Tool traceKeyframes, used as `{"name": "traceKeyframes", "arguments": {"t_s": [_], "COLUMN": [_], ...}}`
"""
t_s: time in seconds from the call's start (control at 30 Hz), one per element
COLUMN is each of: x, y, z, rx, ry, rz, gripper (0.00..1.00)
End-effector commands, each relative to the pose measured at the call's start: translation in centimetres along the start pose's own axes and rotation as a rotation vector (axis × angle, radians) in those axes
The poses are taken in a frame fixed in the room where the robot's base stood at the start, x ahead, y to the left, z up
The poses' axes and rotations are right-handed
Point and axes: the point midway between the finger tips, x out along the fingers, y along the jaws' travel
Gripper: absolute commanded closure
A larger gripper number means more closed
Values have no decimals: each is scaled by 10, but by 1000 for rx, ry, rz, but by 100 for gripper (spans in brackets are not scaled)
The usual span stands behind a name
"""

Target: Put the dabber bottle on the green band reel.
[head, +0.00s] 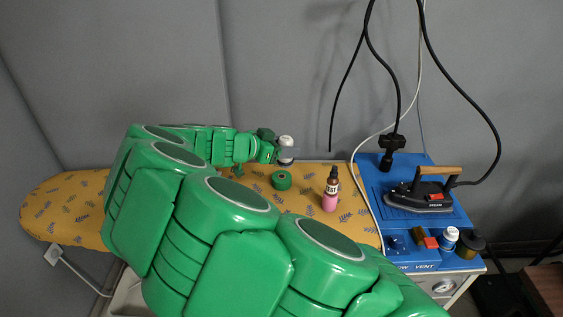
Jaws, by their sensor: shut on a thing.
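My gripper (276,149) is at the far end of my green arm, near the back edge of the ironing board. It is shut on a small white and grey bottle (286,143), which I take for the dabber bottle. The bottle is roughly upright, and the jaws partly hide it. The green band reel (282,182) lies flat on the yellow board, nearer to me than the gripper and below the bottle in the picture. The bottle and the reel are apart. Nothing stands on the reel.
A pink bottle with a dark top (331,192) stands on the board (352,213) right of the reel. A blue station (412,251) at the right holds a steam iron (420,195), a white and blue bottle (449,239) and a dark jar (471,243). Cables hang above. My arm hides much of the board.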

Motion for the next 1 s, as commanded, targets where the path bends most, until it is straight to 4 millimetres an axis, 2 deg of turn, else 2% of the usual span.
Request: {"name": "traceKeyframes", "arguments": {"t_s": [0.4, 0.83, 1.0], "x": [27, 37, 46], "y": [-32, -43, -42], "z": [35, 46, 68], "rx": [-2, -2, -4], "ry": [-4, -2, -1], "rz": [-1, 0, 1], "gripper": [86, 86, 86]}}
